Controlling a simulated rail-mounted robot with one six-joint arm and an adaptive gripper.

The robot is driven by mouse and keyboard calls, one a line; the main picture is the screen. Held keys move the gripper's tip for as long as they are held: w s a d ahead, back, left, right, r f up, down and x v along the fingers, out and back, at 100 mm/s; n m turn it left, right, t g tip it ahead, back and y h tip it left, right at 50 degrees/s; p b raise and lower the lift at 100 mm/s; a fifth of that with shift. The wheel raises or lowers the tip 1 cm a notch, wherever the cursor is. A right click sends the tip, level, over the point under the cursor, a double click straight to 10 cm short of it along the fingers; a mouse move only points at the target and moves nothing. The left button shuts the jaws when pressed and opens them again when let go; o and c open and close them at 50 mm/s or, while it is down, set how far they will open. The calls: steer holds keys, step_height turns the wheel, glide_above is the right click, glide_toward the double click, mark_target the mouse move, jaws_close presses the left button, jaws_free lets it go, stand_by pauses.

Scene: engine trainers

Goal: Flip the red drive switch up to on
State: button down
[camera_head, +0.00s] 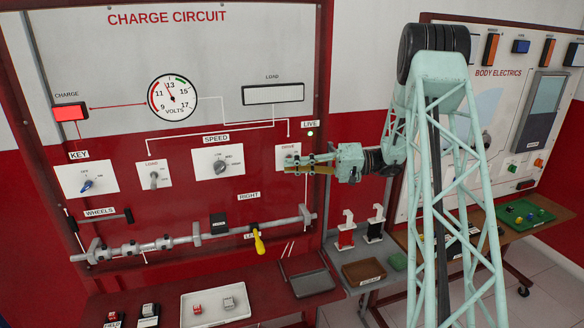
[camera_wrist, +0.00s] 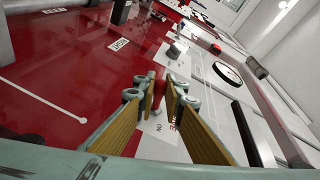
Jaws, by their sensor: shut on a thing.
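The white drive switch plate (camera_head: 287,150) is on the charge circuit board, below the LIVE label, and is partly covered by my gripper. My gripper (camera_head: 287,163) reaches in from the right with its fingertips at this plate. In the wrist view, my gripper's two yellow-padded fingers (camera_wrist: 158,100) are on either side of the red drive switch (camera_wrist: 158,88) and shut on it. The plate (camera_wrist: 153,126) shows beyond the fingers with an ON marking. The lever's exact tilt is hard to tell because the fingers hide much of it.
The charge lamp (camera_head: 70,113) glows red. A shaft with a yellow handle (camera_head: 258,242) runs below. The body electrics board (camera_head: 480,110) is at right.

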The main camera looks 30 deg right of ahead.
steer(key=r+m, duration=0.1)
steer(key=m+g+p, duration=0.1)
steer(key=m, duration=0.1)
steer(key=shift+r+h+p, duration=0.3)
steer(key=shift+r+h, duration=0.1)
steer(key=shift+w+r+m+g+p, duration=0.1)
steer(key=shift+r+m+g+p, duration=0.25)
steer(key=shift+m+p, duration=0.4)
steer(key=shift+r+m+g+p, duration=0.2)
steer(key=shift+m+g+p, duration=0.2)
steer(key=shift+m, duration=0.55)
steer(key=c, duration=2.7)
jaws_free()
steer(key=shift+d, duration=0.15)
steer(key=shift+v, duration=5.9)
steer(key=shift+r, duration=0.15)
